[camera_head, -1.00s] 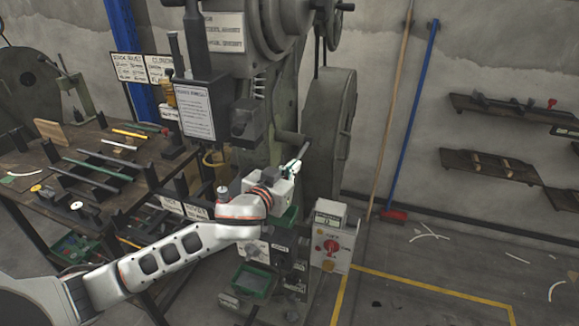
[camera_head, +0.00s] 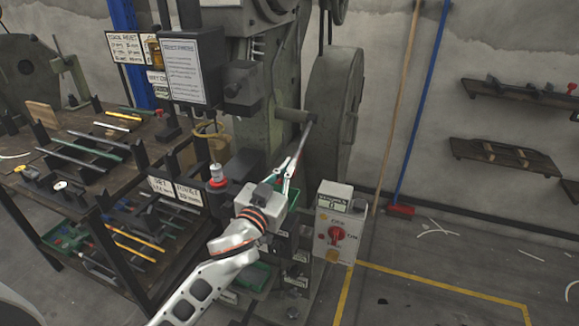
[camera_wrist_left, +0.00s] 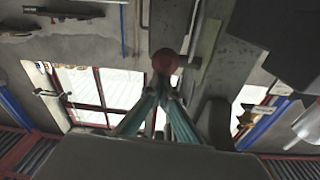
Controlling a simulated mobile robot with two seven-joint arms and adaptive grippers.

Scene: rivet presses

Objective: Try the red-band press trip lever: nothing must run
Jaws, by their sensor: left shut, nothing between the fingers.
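The press (camera_head: 277,62) stands in the middle of the head view. Its trip lever (camera_head: 304,138) is a thin rod slanting down from a side shaft beside the flywheel. My left gripper (camera_head: 290,166) is shut at the lever's lower end, with nothing held. In the left wrist view, a round red-brown knob (camera_wrist_left: 166,62) shows just beyond the closed green fingertips (camera_wrist_left: 164,86). I cannot tell whether they touch. I cannot make out a red band on the press. My right gripper is out of view.
A grey control box (camera_head: 336,225) with a red rotary switch (camera_head: 336,235) stands right of my left arm. A bench (camera_head: 92,190) with rods and racks is at left. A broom (camera_head: 400,210) leans on the wall. Floor at right, beyond the yellow line, is mostly clear.

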